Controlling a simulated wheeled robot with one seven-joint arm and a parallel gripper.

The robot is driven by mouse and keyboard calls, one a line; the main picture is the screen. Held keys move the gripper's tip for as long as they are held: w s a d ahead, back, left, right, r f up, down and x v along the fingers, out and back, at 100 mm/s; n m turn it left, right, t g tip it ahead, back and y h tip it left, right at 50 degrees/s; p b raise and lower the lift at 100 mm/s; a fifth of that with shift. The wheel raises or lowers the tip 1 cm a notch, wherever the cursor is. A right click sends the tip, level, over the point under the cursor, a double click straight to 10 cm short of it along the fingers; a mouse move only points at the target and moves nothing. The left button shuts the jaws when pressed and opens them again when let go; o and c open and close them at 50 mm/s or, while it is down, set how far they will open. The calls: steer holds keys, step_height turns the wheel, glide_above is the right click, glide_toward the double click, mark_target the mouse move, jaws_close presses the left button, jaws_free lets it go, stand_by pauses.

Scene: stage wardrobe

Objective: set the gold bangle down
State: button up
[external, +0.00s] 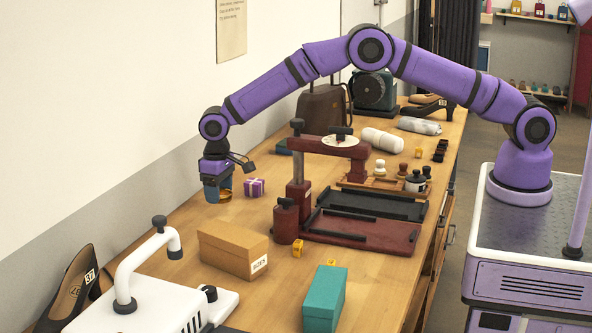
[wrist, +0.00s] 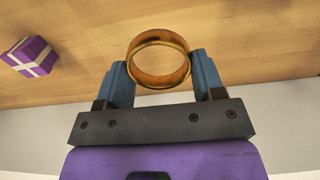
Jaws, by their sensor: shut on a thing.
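The gold bangle (wrist: 159,86) is a shiny ring held between the two blue fingers of my gripper (wrist: 161,78) in the wrist view. In the external view the bangle (external: 225,194) shows as a small gold edge beside my gripper (external: 217,190), which points down over the left part of the wooden table (external: 200,222), near the wall. The fingers are shut on the bangle's outer sides. I cannot tell whether the bangle touches the table.
A small purple gift box (external: 254,187) with a white ribbon stands just right of my gripper. A brown box (external: 232,248) lies nearer the camera, and a dark red press (external: 300,195) stands to the right. Bare wood lies between the gripper and the brown box.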

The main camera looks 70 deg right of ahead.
steer(key=shift+f, duration=3.45)
steer(key=shift+f, duration=0.15)
steer(key=o, duration=0.9)
